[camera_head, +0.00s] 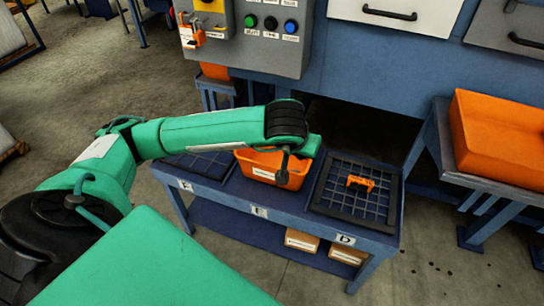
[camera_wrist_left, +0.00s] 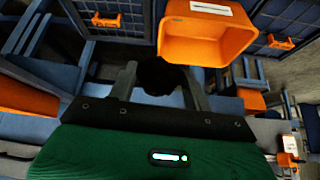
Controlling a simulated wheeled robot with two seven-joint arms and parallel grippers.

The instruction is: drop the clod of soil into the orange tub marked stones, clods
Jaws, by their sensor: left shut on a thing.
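My left gripper (camera_head: 284,172) is over the right part of an orange tub (camera_head: 254,170) on the blue bench. In the left wrist view the two fingers of my left gripper (camera_wrist_left: 158,84) are shut on a dark clod of soil (camera_wrist_left: 158,76). The orange tub (camera_wrist_left: 205,45) shows just past the clod there, its rim close to the fingers. The tub bears a white label too small to read. In the head view the gripper hides part of the tub, and I cannot clearly tell the clod from the dark fingers. My right gripper is not in view.
The blue bench (camera_head: 258,212) carries a dark grid tray with an orange piece (camera_head: 360,182) at right and another grid at left. Cardboard boxes (camera_head: 302,240) lie on its lower shelf. A large orange bin (camera_head: 500,130) stands at right. A button panel (camera_head: 262,45) rises behind.

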